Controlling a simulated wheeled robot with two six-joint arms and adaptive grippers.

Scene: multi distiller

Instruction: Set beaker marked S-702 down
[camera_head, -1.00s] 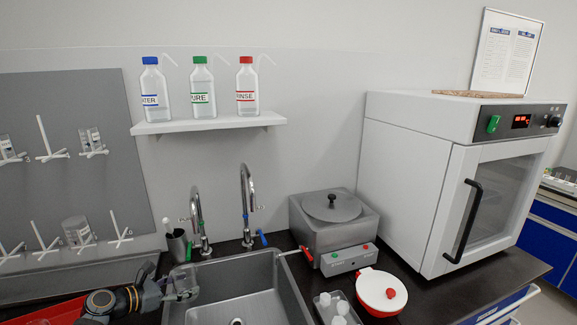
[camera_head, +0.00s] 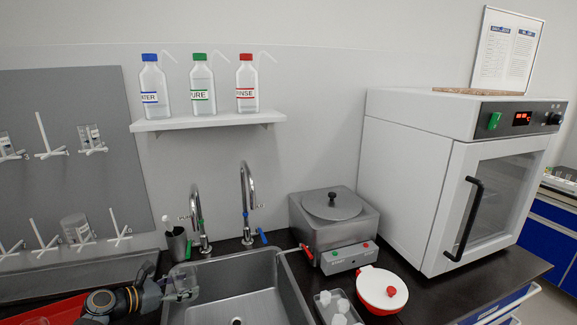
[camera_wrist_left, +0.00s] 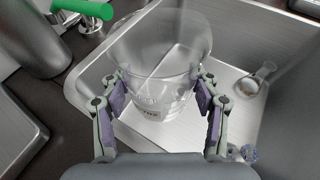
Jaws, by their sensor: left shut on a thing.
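My right gripper is not in view.
Two taps (camera_head: 246,205) stand behind the sink. A grey heating bath (camera_head: 335,230) and a red-and-white lidded bowl (camera_head: 381,291) are right of it. A pegboard (camera_head: 75,160) holds other beakers. A red tray (camera_head: 60,308) lies left. A small flask (camera_wrist_left: 250,85) shows in the wrist view.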

